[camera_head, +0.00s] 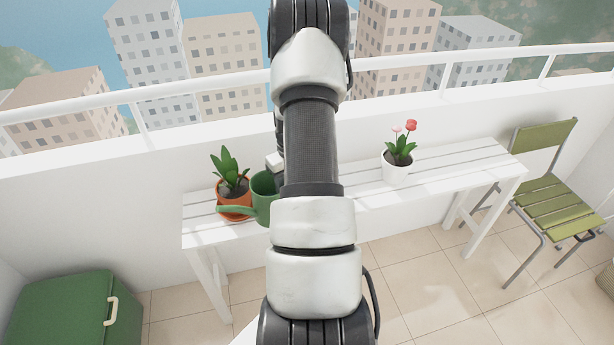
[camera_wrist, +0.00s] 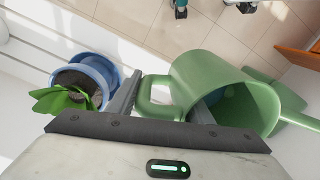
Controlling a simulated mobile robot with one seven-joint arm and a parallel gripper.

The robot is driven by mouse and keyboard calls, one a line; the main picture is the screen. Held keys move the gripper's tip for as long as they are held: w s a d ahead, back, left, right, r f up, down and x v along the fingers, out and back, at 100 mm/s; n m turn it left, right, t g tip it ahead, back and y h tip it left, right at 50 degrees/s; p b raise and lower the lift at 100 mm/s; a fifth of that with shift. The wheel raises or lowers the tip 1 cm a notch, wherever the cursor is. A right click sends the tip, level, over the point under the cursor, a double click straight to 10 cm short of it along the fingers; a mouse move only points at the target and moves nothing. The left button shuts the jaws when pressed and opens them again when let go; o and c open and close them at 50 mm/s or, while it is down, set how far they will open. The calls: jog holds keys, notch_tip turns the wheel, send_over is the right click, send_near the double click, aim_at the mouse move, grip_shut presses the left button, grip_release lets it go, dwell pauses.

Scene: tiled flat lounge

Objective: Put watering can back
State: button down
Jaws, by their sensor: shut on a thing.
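The green watering can (camera_head: 264,196) shows in the head view at the left part of the white slatted bench (camera_head: 440,172), just left of my arm, which hides part of it. It appears upright, with its spout pointing left in front of the terracotta-potted plant (camera_head: 232,188). In the wrist view, the can (camera_wrist: 205,75) lies to the right, with its loop handle between the fingers of my gripper (camera_wrist: 163,100). The gripper is shut on that handle. I cannot tell whether the can's base touches the bench.
A blue pot with a leafy plant (camera_wrist: 88,68) stands close beside the left finger in the wrist view. A white tulip pot (camera_head: 396,170) stands right of my arm. A green box (camera_head: 60,310) is lower left; a green chair (camera_head: 550,180) is right. Bench space right of the tulips is clear.

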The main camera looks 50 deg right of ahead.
jog(key=a+f+n, duration=0.2)
jog(key=a+f, duration=0.1)
jog(key=a, duration=3.2)
jog(key=shift+w+a+n, duration=0.15)
jog(key=shift+w+n, duration=0.15)
jog(key=shift+n, duration=0.1)
